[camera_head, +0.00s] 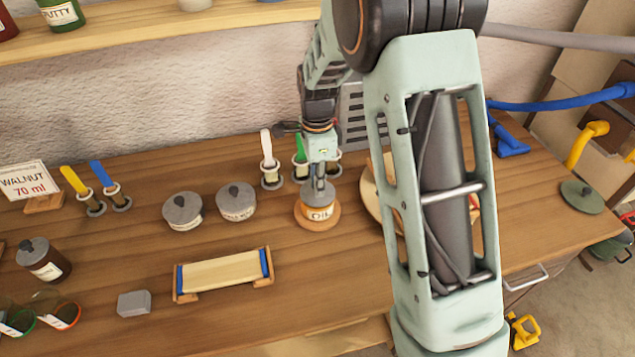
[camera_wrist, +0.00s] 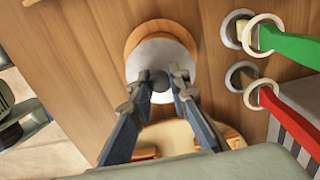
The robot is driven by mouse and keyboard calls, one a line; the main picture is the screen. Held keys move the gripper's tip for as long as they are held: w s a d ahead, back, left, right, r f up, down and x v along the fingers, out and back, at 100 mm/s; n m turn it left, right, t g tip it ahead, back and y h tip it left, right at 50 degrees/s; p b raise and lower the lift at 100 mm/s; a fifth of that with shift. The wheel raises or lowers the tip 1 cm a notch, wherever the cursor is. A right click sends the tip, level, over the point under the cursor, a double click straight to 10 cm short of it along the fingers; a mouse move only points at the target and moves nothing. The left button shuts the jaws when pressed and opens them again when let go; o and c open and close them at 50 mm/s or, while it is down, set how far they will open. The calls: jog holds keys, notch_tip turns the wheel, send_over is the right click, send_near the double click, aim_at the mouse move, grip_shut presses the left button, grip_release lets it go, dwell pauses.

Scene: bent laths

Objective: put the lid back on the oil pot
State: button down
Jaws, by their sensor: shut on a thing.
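The oil pot (camera_head: 320,212) stands on a round wooden coaster on the bench, with its OIL label facing the head camera. A grey lid (camera_head: 317,195) is at the top of the pot. In the wrist view the lid (camera_wrist: 150,60) shows as a pale disc with a dark round knob, over the wooden coaster (camera_wrist: 180,34). My gripper (camera_head: 319,183) is above the pot, pointing down, and is shut on the lid's knob (camera_wrist: 159,80). I cannot tell whether the lid touches the pot's rim, as the lid hides it.
Two grey lidded pots (camera_head: 237,201) stand left of the oil pot. Upright brushes in holders (camera_head: 270,160) stand close behind it. A wooden rack with a pale lath (camera_head: 222,272) lies at front left. A round board (camera_head: 372,200) lies to the right, partly behind my arm.

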jog(key=shift+f, duration=0.1)
dwell(0.7)
jog(key=c, duration=1.7)
grip_release()
jog(key=shift+c, duration=0.2)
jog(key=o, duration=0.5)
jog(key=shift+r+p, duration=2.4)
jog(key=shift+r, duration=1.15)
